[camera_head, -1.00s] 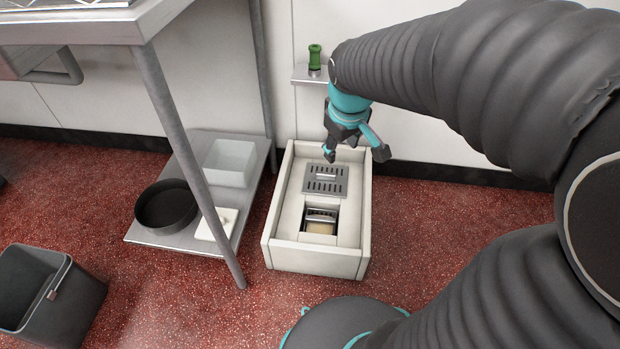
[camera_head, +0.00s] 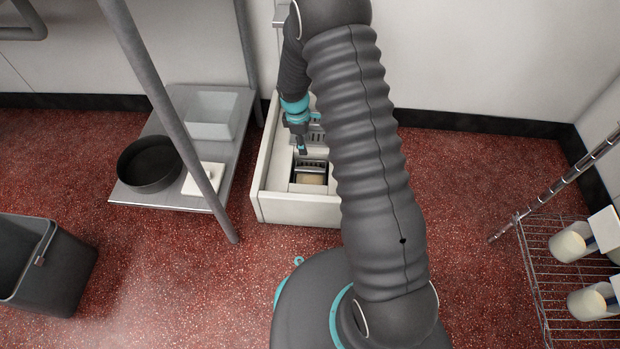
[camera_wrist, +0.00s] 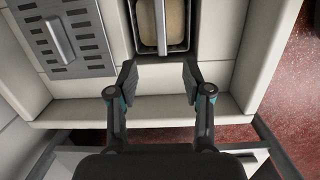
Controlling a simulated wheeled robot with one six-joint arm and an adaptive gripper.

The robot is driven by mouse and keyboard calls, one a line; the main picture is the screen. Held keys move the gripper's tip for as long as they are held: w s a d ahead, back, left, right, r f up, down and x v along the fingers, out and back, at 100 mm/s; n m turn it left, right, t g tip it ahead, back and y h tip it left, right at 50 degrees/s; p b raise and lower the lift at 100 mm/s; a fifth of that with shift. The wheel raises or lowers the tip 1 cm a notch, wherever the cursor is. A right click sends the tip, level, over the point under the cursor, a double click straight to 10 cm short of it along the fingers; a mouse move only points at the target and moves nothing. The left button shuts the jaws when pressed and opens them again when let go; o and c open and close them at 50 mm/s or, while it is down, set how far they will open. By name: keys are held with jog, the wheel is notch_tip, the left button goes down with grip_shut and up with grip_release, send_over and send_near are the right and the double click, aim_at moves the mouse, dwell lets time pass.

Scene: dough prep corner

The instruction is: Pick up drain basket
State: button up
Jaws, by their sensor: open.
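The drain basket (camera_head: 311,177) sits in an opening of a pale box-like sink (camera_head: 297,210) on the floor. In the wrist view the basket (camera_wrist: 174,28) has a metal rim, a bar handle across its middle and tan contents; its far part is cut off by the frame's top edge. My gripper (camera_wrist: 160,80) is open and empty, with its two fingers apart on either side of the near edge of the basket opening. In the head view my gripper (camera_head: 302,150) is over the box, just behind the basket, partly hidden by my arm.
A slotted metal grate with a handle (camera_wrist: 64,42) lies left of the basket in the wrist view. A low metal shelf (camera_head: 160,199) holds a dark pan (camera_head: 150,165), a white bin and a white block. A grey bucket (camera_head: 45,265) and a wire rack (camera_head: 545,290) stand apart on the floor.

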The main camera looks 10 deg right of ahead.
aim_at(310, 169)
jog(key=f, duration=0.7)
jog(key=d+f+b, duration=0.1)
jog(key=f, duration=0.2)
jog(key=shift+s+f, duration=0.15)
jog(key=shift+f, duration=0.1)
jog(key=shift+s+d+f+b, duration=0.1)
jog(key=shift+d+f+b, duration=0.1)
jog(key=shift+f, duration=0.65)
jog(key=shift+d+f+b, duration=0.1)
jog(key=shift+f+b, duration=0.05)
jog(key=shift+f, duration=0.75)
jog(key=shift+s+d+f+b, duration=0.1)
jog(key=shift+f+b, duration=0.1)
jog(key=shift+f, duration=0.65)
grip_shut()
